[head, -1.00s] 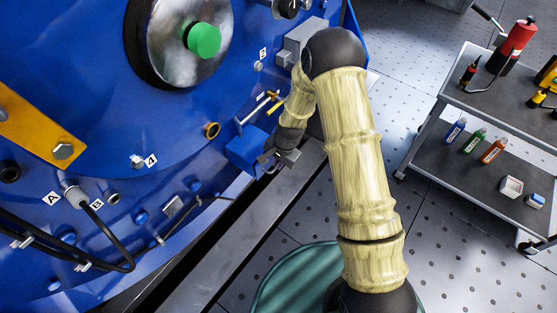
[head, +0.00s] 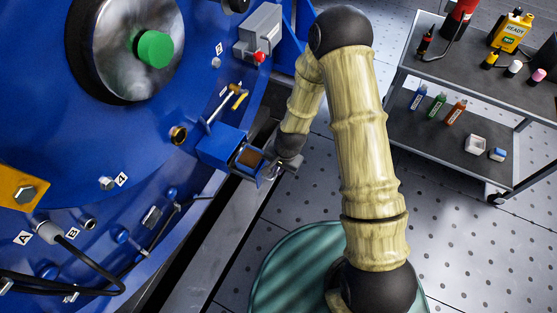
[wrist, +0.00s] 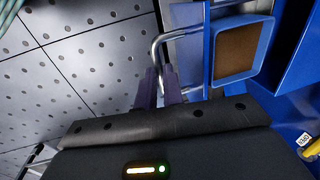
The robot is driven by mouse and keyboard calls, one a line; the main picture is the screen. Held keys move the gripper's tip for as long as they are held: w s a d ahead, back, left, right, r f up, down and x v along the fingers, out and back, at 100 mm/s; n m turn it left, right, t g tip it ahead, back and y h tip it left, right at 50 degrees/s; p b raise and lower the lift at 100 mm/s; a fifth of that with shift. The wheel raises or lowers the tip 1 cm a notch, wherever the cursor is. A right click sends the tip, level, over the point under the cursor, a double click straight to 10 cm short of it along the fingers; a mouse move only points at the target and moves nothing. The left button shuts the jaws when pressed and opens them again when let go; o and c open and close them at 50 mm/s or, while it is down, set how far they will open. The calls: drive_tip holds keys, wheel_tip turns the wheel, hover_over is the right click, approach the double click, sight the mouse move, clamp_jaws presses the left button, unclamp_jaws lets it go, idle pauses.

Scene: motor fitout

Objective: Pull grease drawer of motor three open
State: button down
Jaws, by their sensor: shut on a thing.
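The grease drawer (head: 250,157) is a small blue tray with brown grease inside. It stands partly pulled out of its blue housing (head: 222,146) on the blue motor's side. It also shows in the wrist view (wrist: 238,52), with its brown contents facing the camera. A bent metal handle (wrist: 160,40) is at the drawer's front. My gripper (wrist: 161,88) is shut on this handle. In the head view my gripper (head: 272,172) is at the drawer's outer end, partly hidden by my wrist.
A grey box with a red knob (head: 260,57) sits above the drawer. A grey ledge (head: 228,225) runs below. A cart (head: 455,140) with bottles and cans stands at right. Perforated floor between is clear.

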drive_tip(key=shift+s+d, duration=0.1)
drive_tip(key=shift+d, duration=0.3)
drive_tip(key=c, duration=1.5)
unclamp_jaws()
drive_tip(key=shift+r, duration=0.15)
drive_tip(key=d+r+p, duration=0.1)
drive_tip(key=r, duration=0.4)
drive_tip(key=s+d+r+p, duration=0.1)
drive_tip(key=r+p, duration=0.1)
drive_tip(key=r, duration=0.4)
drive_tip(key=d+r+p, duration=0.1)
drive_tip(key=r+p, duration=0.1)
drive_tip(key=r, duration=0.3)
drive_tip(key=shift+s+r, duration=0.25)
drive_tip(key=shift+r, duration=0.15)
drive_tip(key=shift+w, duration=0.15)
